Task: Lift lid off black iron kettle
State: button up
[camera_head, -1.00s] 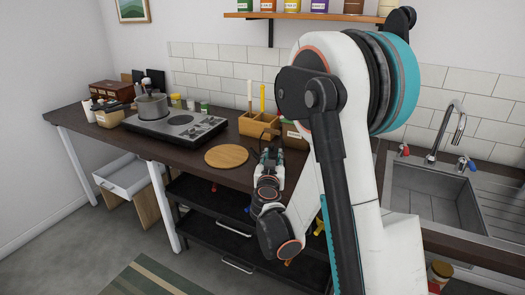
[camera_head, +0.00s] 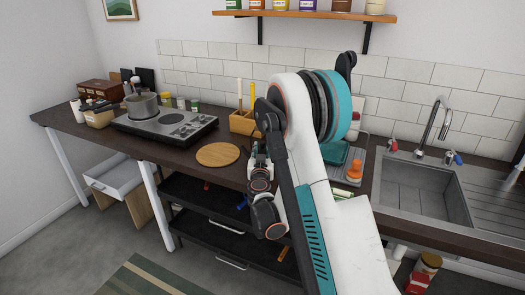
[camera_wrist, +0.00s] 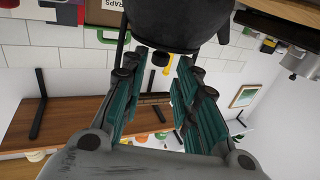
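The black iron kettle (camera_wrist: 180,20) fills the top middle of the wrist view, which is upside down. Its small dark lid knob (camera_wrist: 160,58) points down in the picture, and thin dark handle parts show at its sides. My gripper (camera_wrist: 158,72) is open, with its teal fingers on either side of the knob. I see no clear contact with the knob. In the head view my gripper (camera_head: 259,155) is above the counter, right of the round board. My arm hides most or all of the kettle there.
The counter holds a round wooden board (camera_head: 217,154), a stove (camera_head: 165,125) with a grey pot (camera_head: 142,105), and a wooden utensil box (camera_head: 242,122). An orange bottle (camera_head: 355,171) stands right of my arm, near the sink (camera_head: 425,190). A wall shelf (camera_head: 305,15) runs above.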

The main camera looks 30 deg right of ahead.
aim_at(263, 144)
jog(key=b+x, duration=0.1)
jog(key=x, duration=0.4)
jog(key=shift+w+d, duration=0.2)
jog(key=shift+w, duration=0.1)
grip_shut()
